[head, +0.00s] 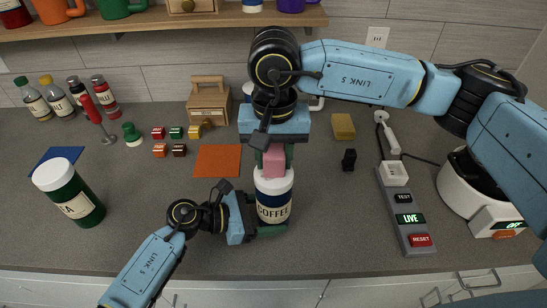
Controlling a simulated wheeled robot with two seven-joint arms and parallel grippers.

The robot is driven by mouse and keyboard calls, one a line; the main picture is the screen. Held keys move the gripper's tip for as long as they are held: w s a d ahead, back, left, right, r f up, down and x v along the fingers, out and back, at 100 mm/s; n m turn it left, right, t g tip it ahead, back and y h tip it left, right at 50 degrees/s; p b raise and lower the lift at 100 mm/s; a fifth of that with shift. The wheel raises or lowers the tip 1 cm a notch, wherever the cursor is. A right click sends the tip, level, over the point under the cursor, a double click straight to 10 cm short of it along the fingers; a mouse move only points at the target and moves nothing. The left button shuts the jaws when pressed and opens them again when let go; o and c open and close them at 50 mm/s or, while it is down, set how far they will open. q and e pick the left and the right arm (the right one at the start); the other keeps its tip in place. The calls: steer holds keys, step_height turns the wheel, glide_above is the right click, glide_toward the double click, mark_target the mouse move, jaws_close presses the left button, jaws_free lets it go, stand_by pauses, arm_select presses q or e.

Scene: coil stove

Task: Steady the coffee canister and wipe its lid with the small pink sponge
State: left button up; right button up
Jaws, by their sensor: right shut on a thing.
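The coffee canister (274,206), with a white lid, a dark blue body and a cream COFFEE label, stands upright on the counter. The small pink sponge (274,163) is between the fingers of my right gripper (273,160), which points down from above. The sponge is at the canister's lid and appears to touch it. My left gripper (262,214) reaches in from the lower left at the canister's side. One green finger shows in front of the canister's lower part. The far finger is mostly hidden, so I cannot tell whether it grips.
A green canister (75,200) with a white lid stands at the left. An orange mat (218,161), wooden box (208,104), several small blocks and a yellow sponge (343,126) lie behind. A switch panel (408,219) is at the right. The front counter is mostly clear.

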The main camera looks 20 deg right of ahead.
mark_target(273, 182)
steer(key=s, duration=0.1)
steer(key=s+a, duration=0.1)
steer(key=s, duration=0.1)
steer(key=shift+s+f, duration=0.1)
steer(key=shift+s, duration=0.05)
step_height(273, 182, up, 8)
steer(key=shift+r, duration=0.2)
stand_by(0.3)
steer(key=shift+f, duration=0.15)
stand_by(0.5)
